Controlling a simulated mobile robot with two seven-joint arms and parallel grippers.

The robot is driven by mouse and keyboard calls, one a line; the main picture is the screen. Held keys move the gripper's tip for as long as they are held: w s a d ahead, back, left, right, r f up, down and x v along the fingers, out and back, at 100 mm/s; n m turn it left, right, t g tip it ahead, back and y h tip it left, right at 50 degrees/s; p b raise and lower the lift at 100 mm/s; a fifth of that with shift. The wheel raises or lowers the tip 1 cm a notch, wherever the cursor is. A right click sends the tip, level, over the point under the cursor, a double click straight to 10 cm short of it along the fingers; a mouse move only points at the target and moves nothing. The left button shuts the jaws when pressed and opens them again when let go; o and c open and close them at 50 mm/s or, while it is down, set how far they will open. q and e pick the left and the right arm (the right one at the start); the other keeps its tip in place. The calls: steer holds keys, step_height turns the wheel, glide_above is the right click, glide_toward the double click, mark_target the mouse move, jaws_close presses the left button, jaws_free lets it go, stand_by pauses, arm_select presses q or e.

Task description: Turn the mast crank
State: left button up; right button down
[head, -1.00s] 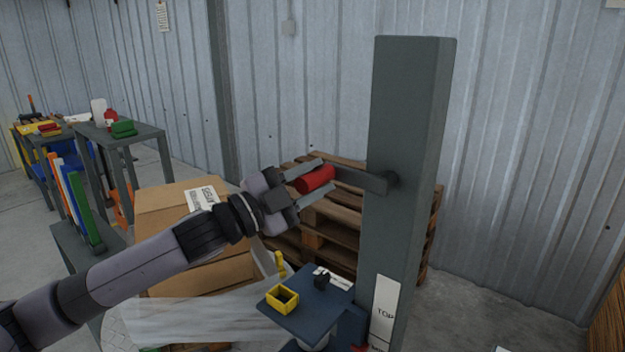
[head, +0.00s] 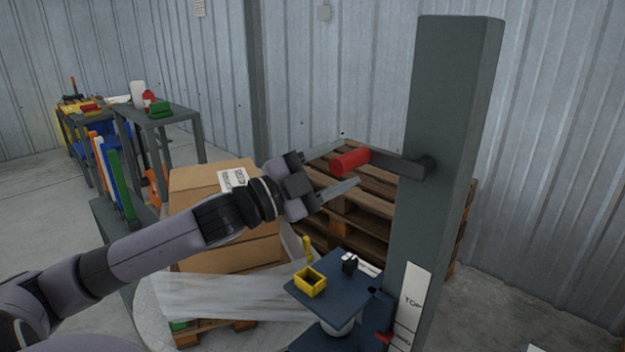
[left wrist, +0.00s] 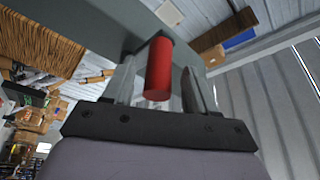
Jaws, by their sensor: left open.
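The mast (head: 440,130) is a tall dark grey post right of centre in the head view. Its crank (head: 395,163) is a dark arm pointing left from the mast, with a red handle (head: 349,161) at its end. My left gripper (head: 340,168) is open, with its fingers pointing at the handle. In the left wrist view the red handle (left wrist: 159,68) stands between the two spread fingers, with its end short of the palm. I cannot tell whether a finger touches it. My right gripper is in neither view.
Below the crank is a small blue platform (head: 335,292) with a yellow open box (head: 310,282). Stacked cardboard boxes (head: 215,178) stand behind my left arm. Grey tables (head: 180,114) are at the back left.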

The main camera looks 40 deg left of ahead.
arm_select(q)
steer(key=shift+b+v, duration=0.5)
steer(key=shift+v, duration=1.9)
steer(key=shift+s, duration=0.1)
steer(key=s+a+f+n+g+y, duration=0.1)
steer(key=s+f+n+g+y, duration=0.3)
steer(key=f, duration=0.8)
steer(key=w+a+f+n+t+y, duration=0.15)
steer(key=f+n, duration=0.35)
steer(key=f, duration=0.8)
steer(key=s+d+f+n+g, duration=0.2)
steer(key=s+d+f, duration=0.4)
steer(key=f, duration=0.3)
steer(key=s+d+f+n+g, duration=0.3)
steer(key=s+d+f, duration=0.3)
steer(key=d+f, duration=0.3)
steer(key=shift+d+g, duration=0.3)
steer(key=shift+g, duration=0.15)
steer(key=shift+f, duration=0.1)
